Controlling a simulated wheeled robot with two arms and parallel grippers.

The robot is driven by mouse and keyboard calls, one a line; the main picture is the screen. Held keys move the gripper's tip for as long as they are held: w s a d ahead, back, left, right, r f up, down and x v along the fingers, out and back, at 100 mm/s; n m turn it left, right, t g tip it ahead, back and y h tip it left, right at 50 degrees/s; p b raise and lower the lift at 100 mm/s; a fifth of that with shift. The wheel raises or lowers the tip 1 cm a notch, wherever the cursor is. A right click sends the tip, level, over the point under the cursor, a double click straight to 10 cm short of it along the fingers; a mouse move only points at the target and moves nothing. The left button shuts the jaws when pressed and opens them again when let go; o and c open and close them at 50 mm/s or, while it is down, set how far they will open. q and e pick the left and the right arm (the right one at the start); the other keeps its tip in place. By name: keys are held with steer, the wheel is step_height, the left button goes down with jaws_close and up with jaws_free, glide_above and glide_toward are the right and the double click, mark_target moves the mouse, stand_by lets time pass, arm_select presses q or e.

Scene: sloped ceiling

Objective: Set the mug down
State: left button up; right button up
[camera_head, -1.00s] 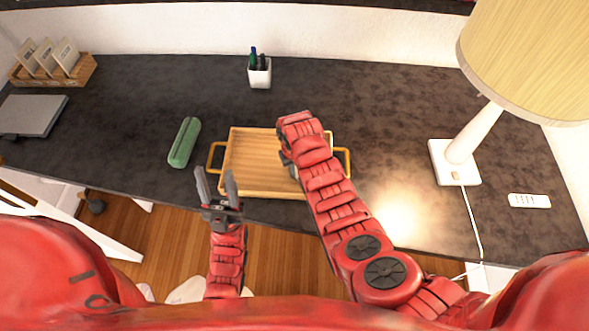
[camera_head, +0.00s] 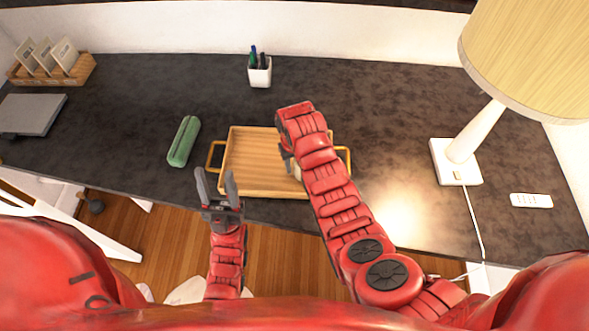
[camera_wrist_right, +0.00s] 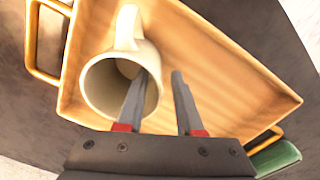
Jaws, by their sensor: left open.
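The cream mug (camera_wrist_right: 100,86) is on the wooden tray (camera_head: 250,165), its mouth facing the right wrist camera and its handle pointing up in that picture. In the head view my right arm hides nearly all of it. My right gripper (camera_wrist_right: 160,77) is open at the mug: one finger reaches into the mouth, the other is outside over the tray (camera_wrist_right: 225,85). A gap shows between the fingers, with the mug's side wall between them. My left gripper (camera_head: 215,175) is open and empty near the desk's front edge, left of the tray's near corner.
A green case (camera_head: 184,141) lies left of the tray. A pen cup (camera_head: 260,73) stands behind it. A lamp (camera_head: 460,160) and a white remote (camera_head: 531,200) are at right. The dark desk between tray and pen cup is clear.

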step_height(320, 180, up, 3)
steer(key=shift+f+b, duration=0.1)
steer(key=shift+b, duration=0.55)
step_height(320, 180, up, 6)
steer(key=p, duration=0.3)
steer(key=shift+a+f, duration=0.1)
steer(key=shift+f, duration=0.05)
steer(key=shift+r+p, duration=0.35)
steer(key=shift+p, duration=0.05)
